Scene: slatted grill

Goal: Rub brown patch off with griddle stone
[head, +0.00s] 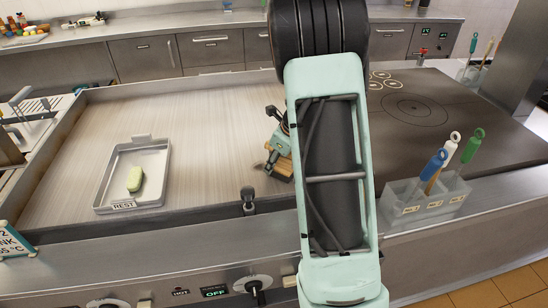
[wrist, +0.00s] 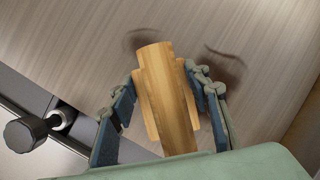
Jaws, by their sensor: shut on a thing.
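My gripper (wrist: 166,85) is shut on a wooden block (wrist: 168,105), with one finger on each side. In the head view the gripper (head: 280,145) is over the middle of the grill plate (head: 215,130), and the wooden block (head: 280,167) shows at its lower end. The block is at or just above the plate; I cannot tell if it touches. I cannot see a separate stone face under the wood. Two dark smudges (wrist: 226,62) lie on the plate beyond the fingers; I cannot tell if they are shadows or the brown patch. My arm hides part of the plate.
A metal tray (head: 105,193) marked REST holds a pale green piece (head: 134,179) at the plate's left. A holder (head: 420,208) with blue, white and green-handled tools stands right of my arm. A black knob (head: 249,200) is at the front edge.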

